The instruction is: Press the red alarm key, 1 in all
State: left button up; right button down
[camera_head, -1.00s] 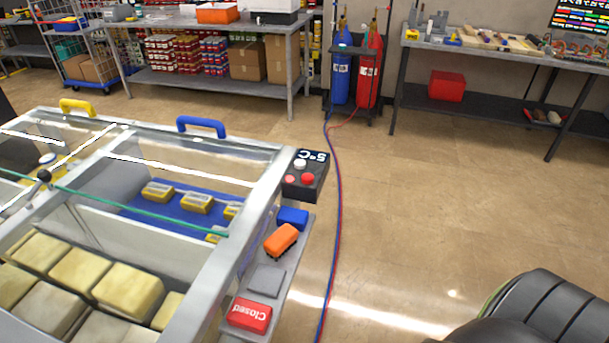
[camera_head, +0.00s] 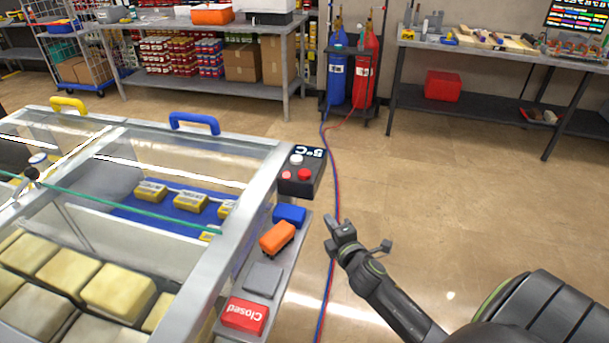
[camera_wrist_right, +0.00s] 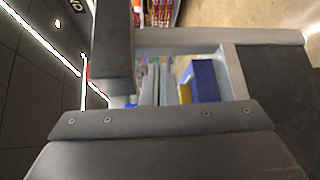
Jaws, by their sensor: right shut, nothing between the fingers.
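A dark control box (camera_head: 313,184) with a "5°C" display is fixed at the cooler's right corner in the head view. No label shows which red one is the alarm key. My right gripper (camera_head: 336,226) is shut and empty, to the right of and nearer than the box, apart from it. In the wrist view its closed fingers (camera_wrist_right: 157,84) show in the middle. My left gripper is not in view.
Blue and red hoses run along the floor. Open floor lies to the right.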

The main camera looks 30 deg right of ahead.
jog(key=r+n, duration=0.1)
jog(key=r, duration=0.1)
jog(key=w+a+r+n+t, duration=0.1)
jog(key=r, duration=0.1)
jog(key=r+n+t, duration=0.1)
jog(key=r, duration=0.1)
jog(key=shift+w+a+r+y, duration=0.2)
jog(key=shift+r+y, duration=0.15)
jog(key=shift+y, duration=0.05)
jog(key=w+a+r+n+g+y, duration=0.3)
jog(key=a+r+n+y, duration=0.4)
jog(key=n, duration=1.1)
jog(key=w+a+r+n+g+y, duration=0.3)
jog(key=a+r+n+y, duration=0.35)
jog(key=n, duration=1.15)
jog(key=w+d+r+n+g+h, duration=0.2)
jog(key=d+n+h, duration=0.6)
jog(key=d, duration=0.6)
jog(key=r+n+g, duration=0.1)
jog(key=n, duration=0.1)
jog(key=shift+r+n+b, duration=0.2)
jog(key=shift+n+b, duration=0.2)
jog(key=shift+f, duration=0.1)
